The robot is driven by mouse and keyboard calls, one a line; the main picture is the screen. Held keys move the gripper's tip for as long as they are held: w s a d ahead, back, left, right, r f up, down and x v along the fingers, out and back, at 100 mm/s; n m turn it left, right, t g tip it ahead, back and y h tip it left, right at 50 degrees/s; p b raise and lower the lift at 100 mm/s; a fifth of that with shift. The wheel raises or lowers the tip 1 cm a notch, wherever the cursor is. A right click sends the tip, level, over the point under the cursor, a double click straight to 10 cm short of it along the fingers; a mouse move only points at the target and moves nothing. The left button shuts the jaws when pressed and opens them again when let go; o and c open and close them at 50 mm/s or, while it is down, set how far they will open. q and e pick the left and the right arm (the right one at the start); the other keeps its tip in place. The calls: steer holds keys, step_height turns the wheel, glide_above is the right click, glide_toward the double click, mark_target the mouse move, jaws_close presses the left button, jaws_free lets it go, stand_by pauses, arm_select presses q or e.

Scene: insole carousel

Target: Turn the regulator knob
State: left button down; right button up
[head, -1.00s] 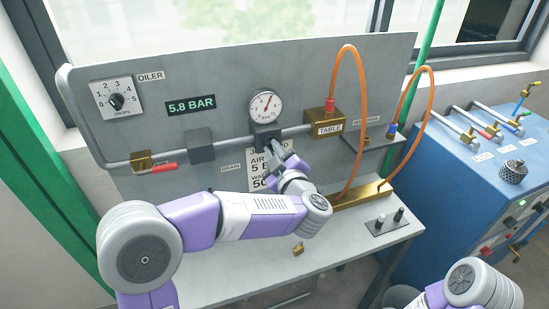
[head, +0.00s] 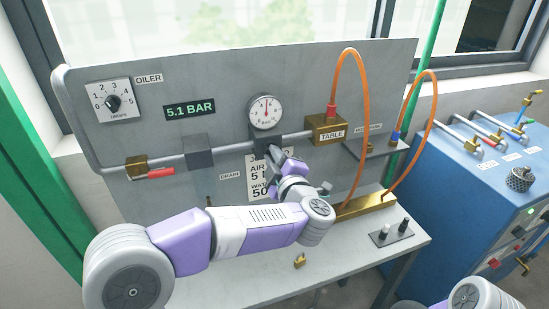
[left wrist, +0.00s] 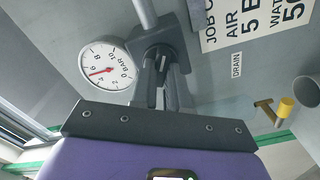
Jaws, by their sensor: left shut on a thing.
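The regulator is a dark block on the grey pipe, under a round pressure gauge (head: 266,112). The gauge also shows in the left wrist view (left wrist: 105,66). The green display (head: 190,110) reads 5.1 BAR. My left gripper (head: 273,152) reaches up below the regulator block. In the left wrist view its fingers (left wrist: 162,88) are shut on the dark regulator knob (left wrist: 160,62) under the block, and they hide most of the knob. My right arm shows in the lower right corner of the head view, but its gripper is out of view.
A job card (head: 260,186) hangs behind my left gripper. An oiler dial (head: 113,104) and a red-handled valve (head: 160,173) are on the left. A brass TABLE block (head: 325,129) with orange hoses stands right. A small brass padlock (head: 299,261) lies on the bench.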

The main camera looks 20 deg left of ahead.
arm_select(q)
steer(key=c, duration=1.1)
jaws_free()
steer(key=shift+s+d, duration=0.1)
steer(key=p+v, duration=0.1)
steer(key=v, duration=0.6)
steer(key=shift+s+d, duration=0.1)
steer(key=shift+s, duration=0.1)
